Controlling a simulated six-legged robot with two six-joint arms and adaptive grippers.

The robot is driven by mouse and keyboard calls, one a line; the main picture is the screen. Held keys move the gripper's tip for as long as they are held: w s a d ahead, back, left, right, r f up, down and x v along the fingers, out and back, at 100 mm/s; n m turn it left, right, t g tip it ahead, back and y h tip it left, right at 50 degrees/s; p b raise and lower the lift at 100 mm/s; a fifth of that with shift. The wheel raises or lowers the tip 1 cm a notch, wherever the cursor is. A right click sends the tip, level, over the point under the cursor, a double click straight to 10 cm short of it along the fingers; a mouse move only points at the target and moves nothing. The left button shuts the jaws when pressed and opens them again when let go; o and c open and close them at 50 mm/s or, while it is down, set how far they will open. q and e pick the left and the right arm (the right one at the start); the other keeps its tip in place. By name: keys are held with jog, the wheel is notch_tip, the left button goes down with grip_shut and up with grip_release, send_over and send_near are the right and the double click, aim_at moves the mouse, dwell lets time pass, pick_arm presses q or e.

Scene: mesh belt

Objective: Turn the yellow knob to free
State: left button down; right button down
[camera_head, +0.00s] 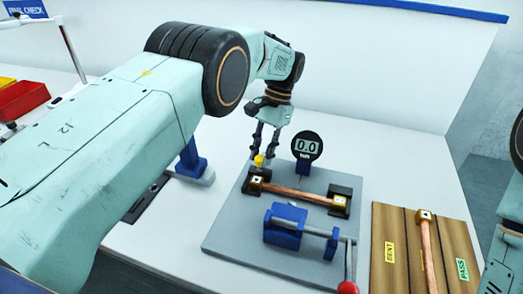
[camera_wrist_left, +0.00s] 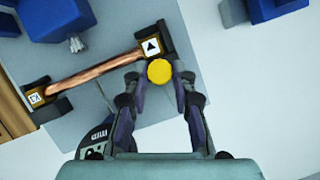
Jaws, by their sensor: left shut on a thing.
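The yellow knob (camera_head: 259,160) stands on the black end block (camera_head: 257,180) at the left end of a copper rod (camera_head: 300,194) on a grey plate (camera_head: 225,235). My left gripper (camera_head: 261,152) reaches down over it from above. In the left wrist view the yellow knob (camera_wrist_left: 160,71) sits between the two fingertips of my left gripper (camera_wrist_left: 158,78), which is shut on it. The end block there carries a white label with a black triangle (camera_wrist_left: 151,47). My right gripper is out of view.
A round gauge (camera_head: 306,146) reading 0.0 stands behind the rod. A blue block (camera_head: 285,224) with a red-ended crank (camera_head: 349,288) is in front. A wooden board (camera_head: 385,245) marked BENT and PASS, bearing another rod (camera_head: 429,255), lies at right. A red bin (camera_head: 22,99) is far left.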

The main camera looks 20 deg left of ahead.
pick_arm(q)
jog(key=shift+w+r+m, duration=0.1)
jog(key=shift+r+m, duration=0.1)
jog(key=shift+m, duration=0.3)
dwell(0.3)
jog(key=c, duration=1.4)
grip_release()
jog(key=shift+c, duration=0.2)
jog(key=o, duration=0.4)
jog(key=shift+f, duration=0.15)
jog(key=shift+c, duration=0.2)
notch_tip(320, 180, up, 10)
